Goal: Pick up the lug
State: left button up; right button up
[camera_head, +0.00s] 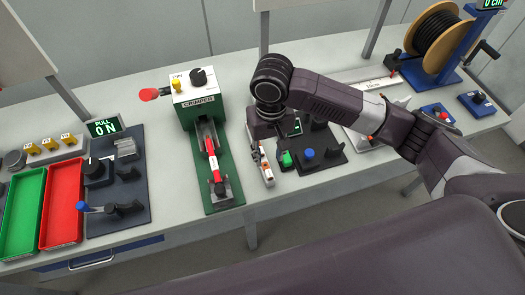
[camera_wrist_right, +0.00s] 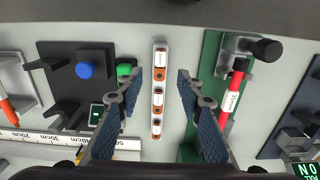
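Several small copper-and-orange lugs (camera_wrist_right: 157,97) sit in a row in a narrow white holder (camera_wrist_right: 160,52); I cannot tell which one is meant. In the head view the holder (camera_head: 266,173) lies between the green crimper base and a black fixture, partly hidden by my right arm. My right gripper (camera_wrist_right: 159,78) points down over the holder, with its fingers spread on either side of the row and nothing between them. In the head view the right gripper (camera_head: 260,152) is small and mostly covered by its wrist. My left gripper is out of view.
The crimper (camera_head: 198,88) stands left of the holder, with a red labelled cable (camera_head: 211,158) on its green base. The black fixture (camera_head: 318,148) with blue and green buttons is close on the right. Green (camera_head: 22,212) and red (camera_head: 62,205) trays are far left, a cable spool (camera_head: 437,40) far right.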

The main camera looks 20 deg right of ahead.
aim_at(269, 174)
jog(key=shift+s+f+p, duration=0.25)
jog(key=shift+s+f, duration=0.1)
jog(key=shift+f, duration=0.2)
jog(key=shift+s+f+p, duration=0.2)
jog(key=shift+s+f, duration=0.1)
jog(key=shift+f, duration=0.2)
jog(key=f, duration=0.2)
jog(key=w+f+p, duration=0.1)
jog(key=f, duration=0.2)
jog(key=shift+f+p, duration=0.1)
jog(key=shift+p, duration=0.2)
jog(key=shift+s, duration=0.1)
grip_shut()
